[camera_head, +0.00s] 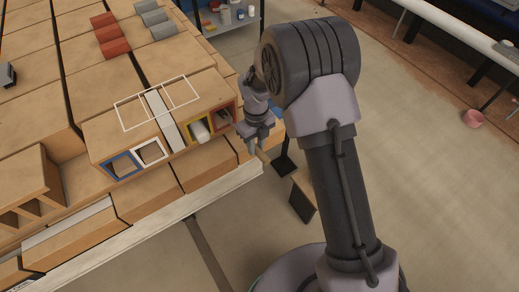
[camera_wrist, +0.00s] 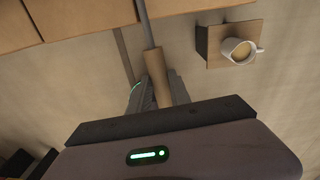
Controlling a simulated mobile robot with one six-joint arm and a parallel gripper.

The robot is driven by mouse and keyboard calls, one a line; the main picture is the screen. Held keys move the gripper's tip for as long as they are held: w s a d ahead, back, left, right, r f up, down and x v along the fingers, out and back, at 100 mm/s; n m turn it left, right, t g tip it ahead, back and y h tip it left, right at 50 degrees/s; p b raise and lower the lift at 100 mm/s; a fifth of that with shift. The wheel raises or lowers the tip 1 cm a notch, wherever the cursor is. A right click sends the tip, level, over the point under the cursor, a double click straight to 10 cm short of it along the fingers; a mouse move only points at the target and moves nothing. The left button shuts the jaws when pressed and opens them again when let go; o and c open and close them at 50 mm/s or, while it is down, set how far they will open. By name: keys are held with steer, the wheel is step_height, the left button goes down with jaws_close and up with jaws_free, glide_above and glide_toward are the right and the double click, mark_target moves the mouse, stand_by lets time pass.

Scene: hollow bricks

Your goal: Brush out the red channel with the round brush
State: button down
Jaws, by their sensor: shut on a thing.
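The red channel (camera_head: 224,117) is the red-framed opening at the right end of the row in the brick's front face. My gripper (camera_head: 254,141) is just right of and in front of it in the head view. In the wrist view my gripper (camera_wrist: 165,96) is shut on the wooden handle of the round brush (camera_wrist: 155,66). A thin grey rod runs from the handle past the brick edge and out of the top of the picture. The brush head is out of sight, and I cannot tell whether it is inside the channel.
The yellow-framed channel (camera_head: 198,131) beside the red one holds a pale roll. White-framed (camera_head: 150,152) and blue-framed (camera_head: 121,165) channels are further left. A mug (camera_wrist: 239,50) stands on a small board (camera_wrist: 222,58) near the bricks. Red (camera_head: 110,35) and grey (camera_head: 157,20) pieces lie on top.

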mark_target(266, 160)
steer(key=shift+w+a, duration=0.35)
steer(key=shift+w, duration=0.2)
steer(key=shift+w+a, duration=0.35)
steer(key=shift+w, duration=0.2)
steer(key=shift+s, duration=0.1)
steer(key=shift+s+d+r+b, duration=0.1)
steer(key=shift+s+d+b, duration=0.25)
steer(key=shift+s+d, duration=0.65)
steer(key=shift+s+d+f+b, duration=0.1)
steer(key=shift+s+d+b, duration=0.4)
steer(key=shift+s, duration=0.85)
steer(key=shift+s+d+r+b, duration=0.1)
steer(key=shift+s+d+b, duration=0.1)
steer(key=shift+s+d, duration=0.85)
steer(key=shift+s+a, duration=0.1)
steer(key=shift+a, duration=0.1)
steer(key=shift+w+a, duration=0.8)
steer(key=shift+w, duration=0.4)
steer(key=shift+w+a, duration=0.8)
steer(key=shift+w, duration=0.35)
steer(key=shift+w+a, duration=0.8)
steer(key=shift+w, duration=0.4)
